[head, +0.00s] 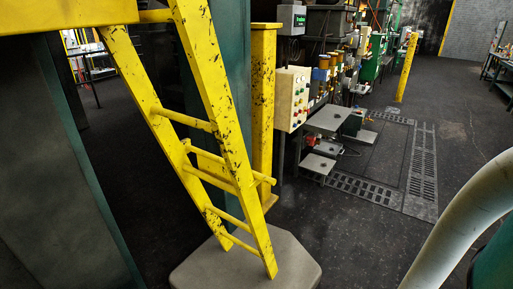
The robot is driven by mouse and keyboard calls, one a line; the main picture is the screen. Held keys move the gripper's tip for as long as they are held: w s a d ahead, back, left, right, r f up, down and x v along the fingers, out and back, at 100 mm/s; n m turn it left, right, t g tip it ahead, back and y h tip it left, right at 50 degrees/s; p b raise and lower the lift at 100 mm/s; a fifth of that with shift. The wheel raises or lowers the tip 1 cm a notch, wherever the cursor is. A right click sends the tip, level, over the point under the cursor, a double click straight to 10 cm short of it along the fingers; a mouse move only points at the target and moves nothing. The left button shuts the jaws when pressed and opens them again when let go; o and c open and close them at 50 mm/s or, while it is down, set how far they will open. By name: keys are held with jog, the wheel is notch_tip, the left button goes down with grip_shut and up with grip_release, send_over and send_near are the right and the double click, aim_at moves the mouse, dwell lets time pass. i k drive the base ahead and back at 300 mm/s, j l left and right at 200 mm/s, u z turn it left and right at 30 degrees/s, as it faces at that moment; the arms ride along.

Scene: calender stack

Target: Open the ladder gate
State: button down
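A steep yellow ladder (213,75) with worn, chipped paint stands left of centre in the head view. It leans from a yellow platform edge (60,15) at the top left down to a grey slab-like surface (245,265). A yellow barred piece (215,160) crosses the ladder's rungs at mid height, and its rounded end sticks out past the right rail. It looks like the ladder gate and lies across the ladder, but I cannot make out a hinge or latch. My gripper is not in view.
A yellow post (263,100) stands just right of the ladder. Behind it are a control box with coloured buttons (292,98) and grey step-like plates (328,120). A pale curved tube, probably my arm, fills the lower right. Dark floor (325,235) is open between.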

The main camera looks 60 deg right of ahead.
aim_at(222, 161)
jog(key=l, duration=0.7)
jog(key=k+l, duration=0.15)
jog(key=l, duration=1.3)
jog(key=k+z, duration=0.05)
